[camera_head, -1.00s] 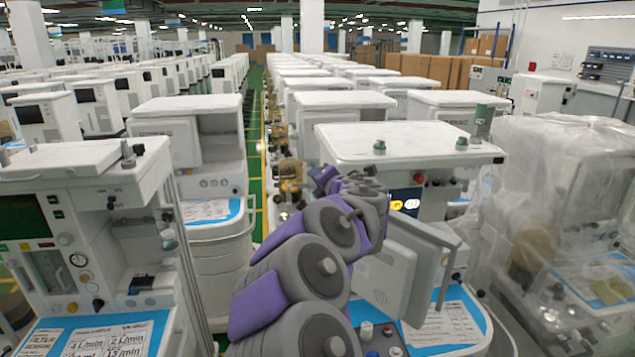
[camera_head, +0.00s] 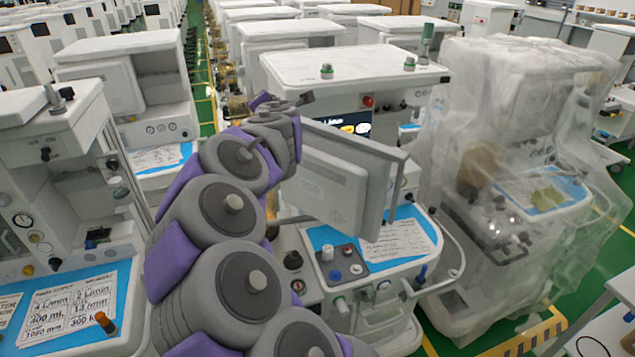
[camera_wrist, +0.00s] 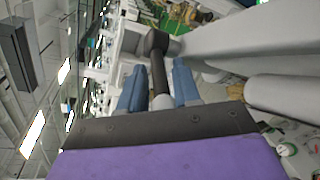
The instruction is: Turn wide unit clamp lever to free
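The wide unit (camera_head: 350,66) is the cart with the broad white top right of my arm in the head view. Its tilted grey screen (camera_head: 335,180) hangs beside my arm. In the wrist view, a black lever (camera_wrist: 158,73) with a dark block at its far end and a grey near end appears to be the clamp lever. My gripper (camera_wrist: 159,88) has its two blue fingers apart, one on each side of this lever. Whether either finger touches it I cannot tell. In the head view my gripper (camera_head: 283,103) is by the screen's upper left; its fingers are hard to make out.
A plastic-wrapped cart (camera_head: 520,160) stands to the right. Another cart (camera_head: 50,150) stands to the left. Below the screen is a blue worktop (camera_head: 330,235) with knobs. A thick pale bar (camera_wrist: 250,35) runs close to the fingers in the wrist view. Green floor shows at lower right.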

